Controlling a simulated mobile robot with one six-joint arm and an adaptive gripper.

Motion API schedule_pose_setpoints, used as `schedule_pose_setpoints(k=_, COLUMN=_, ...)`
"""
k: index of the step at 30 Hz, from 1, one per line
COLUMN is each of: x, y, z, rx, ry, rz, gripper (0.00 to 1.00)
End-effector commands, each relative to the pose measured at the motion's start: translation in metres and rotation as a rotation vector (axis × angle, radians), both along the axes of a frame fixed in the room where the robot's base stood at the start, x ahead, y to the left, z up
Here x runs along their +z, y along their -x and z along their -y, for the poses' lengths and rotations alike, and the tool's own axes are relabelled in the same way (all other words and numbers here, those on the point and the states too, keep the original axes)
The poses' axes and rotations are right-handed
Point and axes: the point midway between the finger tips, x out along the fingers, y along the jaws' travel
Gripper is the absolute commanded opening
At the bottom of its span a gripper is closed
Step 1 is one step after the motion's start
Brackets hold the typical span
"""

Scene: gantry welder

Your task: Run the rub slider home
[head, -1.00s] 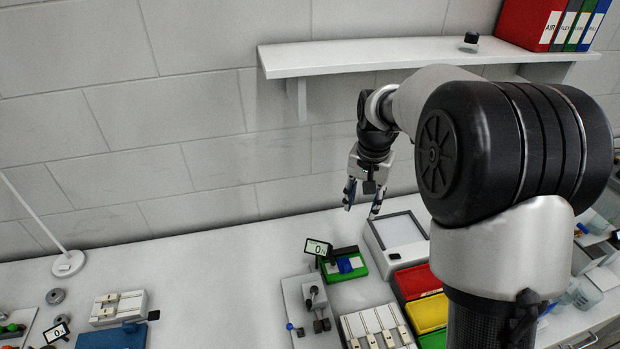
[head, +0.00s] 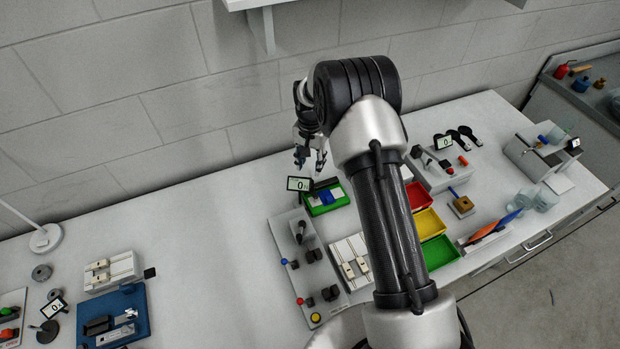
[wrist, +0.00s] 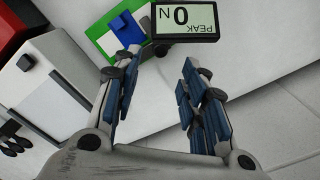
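No part is labelled as the rub slider, so I cannot tell which one it is. Candidates are the blue block (head: 326,195) on a green base (head: 318,210) and the tan sliders (head: 348,270) on a white railed unit (head: 338,253). In the wrist view the blue block (wrist: 122,28) lies beyond the left finger on the green base (wrist: 104,38). A display (head: 299,184) beside it reads 0; in the wrist view the display (wrist: 185,22) shows 0 N and PEAK. My gripper (head: 310,165) is open and empty, above the bench near the display.
A grey plate with knobs (head: 283,232) stands left of the railed unit. Red, yellow (head: 429,225) and green bins lie right of my arm. A second railed unit (head: 111,270) and a blue tray (head: 136,298) are at left. The bench between is clear.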

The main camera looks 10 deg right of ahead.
Motion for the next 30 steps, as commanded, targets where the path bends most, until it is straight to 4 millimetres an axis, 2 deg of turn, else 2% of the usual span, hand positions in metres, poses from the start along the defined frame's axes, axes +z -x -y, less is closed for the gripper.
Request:
schedule_pose_setpoints(k=1, x=-0.014, y=0.001, z=0.000, rx=0.000, ry=-0.001, rz=-0.004, gripper=0.39)
schedule_pose_setpoints(k=6, x=-0.047, y=0.001, z=0.000, rx=0.000, ry=0.000, rz=-0.002, gripper=0.39)
schedule_pose_setpoints(k=12, x=-0.071, y=0.000, z=0.000, rx=0.000, ry=0.000, rz=0.000, gripper=0.39)
schedule_pose_setpoints(k=16, x=-0.078, y=0.000, z=0.000, rx=0.000, ry=0.000, rz=0.000, gripper=0.39)
schedule_pose_setpoints(k=24, x=-0.079, y=0.000, z=0.000, rx=0.000, ry=0.001, rz=0.001, gripper=0.39)
schedule_pose_setpoints(k=30, x=-0.079, y=0.000, z=0.000, rx=0.000, ry=0.000, rz=0.000, gripper=0.27)
